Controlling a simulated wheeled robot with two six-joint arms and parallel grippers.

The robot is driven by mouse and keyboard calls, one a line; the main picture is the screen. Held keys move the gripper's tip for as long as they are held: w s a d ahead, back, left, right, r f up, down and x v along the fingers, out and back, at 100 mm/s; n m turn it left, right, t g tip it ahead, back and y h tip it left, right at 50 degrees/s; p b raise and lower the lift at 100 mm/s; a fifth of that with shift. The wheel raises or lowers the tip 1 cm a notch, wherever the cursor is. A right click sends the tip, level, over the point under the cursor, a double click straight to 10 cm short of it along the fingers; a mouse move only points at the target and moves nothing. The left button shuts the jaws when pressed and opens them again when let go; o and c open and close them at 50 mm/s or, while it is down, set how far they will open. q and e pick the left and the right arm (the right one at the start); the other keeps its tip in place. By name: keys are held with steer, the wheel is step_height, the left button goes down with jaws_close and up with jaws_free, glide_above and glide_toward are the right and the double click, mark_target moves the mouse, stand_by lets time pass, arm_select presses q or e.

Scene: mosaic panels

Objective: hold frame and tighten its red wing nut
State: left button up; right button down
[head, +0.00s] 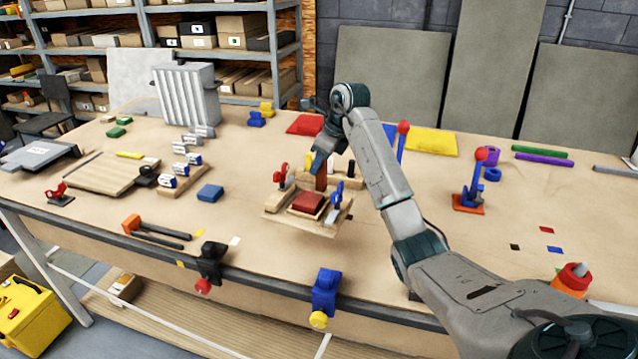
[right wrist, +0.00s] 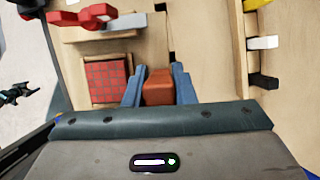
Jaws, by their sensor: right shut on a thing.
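My right gripper (head: 321,172) is over the back of the wooden frame (head: 275,217), shut on a reddish-brown block (right wrist: 158,87). The block sits between its two blue fingers in the right wrist view; I cannot tell whether it is fixed to the frame. A red tiled panel (head: 306,203) lies inside the frame, and its grid shows in the right wrist view (right wrist: 109,83). The red wing nut (head: 282,172) stands at the frame's left side, apart from the gripper. A blue wing nut (head: 338,190) stands at its right side.
A blue clamp (head: 325,293) and a black clamp (head: 211,262) sit at the table's front edge. A blue block (head: 210,193) lies left of the frame. A blue post with a red ball (head: 473,180) stands to the right.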

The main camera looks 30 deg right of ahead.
mark_target(317, 189)
steer(key=shift+r, duration=0.7)
steer(key=shift+f+b, duration=0.3)
steer(key=shift+f, duration=0.2)
steer(key=shift+f+b, duration=0.65)
steer(key=shift+f, duration=0.75)
steer(key=shift+f+b, duration=0.3)
steer(key=shift+f, duration=0.4)
steer(key=shift+f+b, duration=0.55)
steer(key=shift+f, duration=0.75)
steer(key=shift+s+a+f+b, duration=0.1)
steer(key=shift+f+b, duration=0.2)
